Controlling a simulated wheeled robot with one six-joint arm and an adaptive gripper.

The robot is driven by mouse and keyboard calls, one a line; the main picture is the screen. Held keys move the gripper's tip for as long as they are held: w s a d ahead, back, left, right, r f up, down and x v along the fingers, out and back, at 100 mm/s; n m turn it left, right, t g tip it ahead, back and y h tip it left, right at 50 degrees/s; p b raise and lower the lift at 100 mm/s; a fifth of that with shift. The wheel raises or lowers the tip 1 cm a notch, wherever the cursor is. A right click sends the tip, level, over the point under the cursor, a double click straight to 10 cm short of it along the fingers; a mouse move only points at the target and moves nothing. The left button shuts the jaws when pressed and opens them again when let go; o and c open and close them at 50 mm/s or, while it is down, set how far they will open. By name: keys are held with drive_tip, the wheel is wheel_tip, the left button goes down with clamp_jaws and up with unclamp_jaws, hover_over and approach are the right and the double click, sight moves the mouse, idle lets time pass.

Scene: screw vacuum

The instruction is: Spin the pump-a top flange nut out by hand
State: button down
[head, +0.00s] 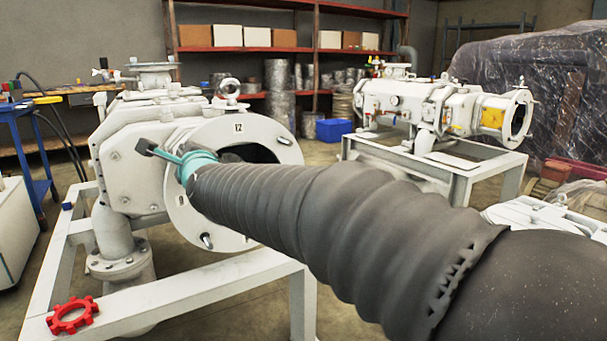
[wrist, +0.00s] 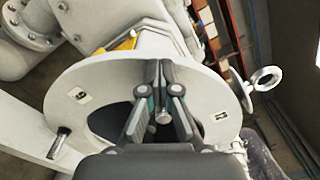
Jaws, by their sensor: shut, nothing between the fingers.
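Pump-a is the near white pump (head: 135,150) with a large round end flange (head: 245,215), which also fills much of the wrist view (wrist: 70,115). Studs stick out of the flange at its right (head: 284,141) and bottom (head: 207,241); one shows at the lower left in the wrist view (wrist: 58,143). My gripper (head: 150,150) reaches across the flange's left part in the head view. In the wrist view my gripper (wrist: 158,72) is shut and empty; a small metal end (wrist: 162,117) shows between its finger links. I cannot pick out the top nut; my arm hides part of the flange.
A lifting eye (head: 228,88) stands on the pump above the flange. A red toothed ring (head: 72,315) lies on the white frame (head: 190,290). A second pump (head: 430,105) stands on its own frame at the right. A blue cart (head: 25,150) is at the left.

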drive_tip(key=shift+a+f, duration=0.1)
drive_tip(key=shift+f, duration=0.4)
drive_tip(key=shift+s+a, duration=0.25)
drive_tip(key=shift+s, duration=0.05)
idle(0.4)
drive_tip(key=shift+v, duration=2.9)
drive_tip(key=shift+r, duration=0.15)
drive_tip(key=shift+r, duration=0.1)
drive_tip(key=w+a+r, duration=0.1)
drive_tip(key=w, duration=0.4)
drive_tip(key=shift+w+a+r, duration=0.3)
drive_tip(key=shift+w+a, duration=0.1)
